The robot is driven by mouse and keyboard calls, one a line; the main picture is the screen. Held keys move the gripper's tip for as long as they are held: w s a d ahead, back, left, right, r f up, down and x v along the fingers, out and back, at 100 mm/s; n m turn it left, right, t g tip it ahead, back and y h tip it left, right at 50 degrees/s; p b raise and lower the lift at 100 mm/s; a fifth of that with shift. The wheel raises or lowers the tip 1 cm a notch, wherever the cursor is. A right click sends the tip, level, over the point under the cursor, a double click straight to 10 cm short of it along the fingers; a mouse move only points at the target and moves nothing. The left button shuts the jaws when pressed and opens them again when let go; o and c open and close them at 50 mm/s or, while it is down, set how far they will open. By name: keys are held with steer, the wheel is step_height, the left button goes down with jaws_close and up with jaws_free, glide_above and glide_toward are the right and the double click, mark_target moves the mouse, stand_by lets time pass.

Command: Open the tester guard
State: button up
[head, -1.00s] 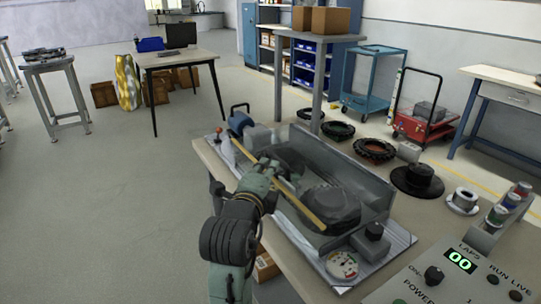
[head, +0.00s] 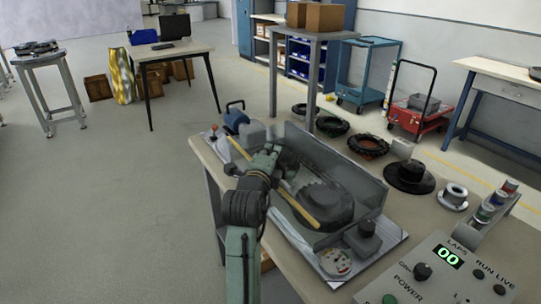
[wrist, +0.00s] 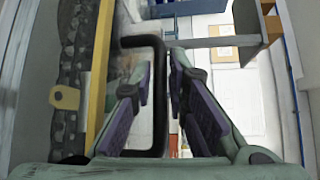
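The tester guard (head: 345,185) is a clear, smoky cover over the dark belt and wheel of the tester, with a yellow bar (head: 290,195) along its near lower edge. In the wrist view the yellow bar (wrist: 98,75) runs down the left side, and a black U-shaped handle (wrist: 159,85) stands out from beside it. My gripper (head: 266,156) is at the yellow bar, near its middle.
The tester's metal base plate (head: 385,245) lies on a bench, with a control panel (head: 430,275) at the near right. A blue motor (head: 234,120) sits at the far left end. Black rings (head: 368,146) and a black hub (head: 409,175) lie behind it.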

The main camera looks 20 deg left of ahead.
jaws_close()
stand_by(0.4)
steer(key=shift+a, duration=0.1)
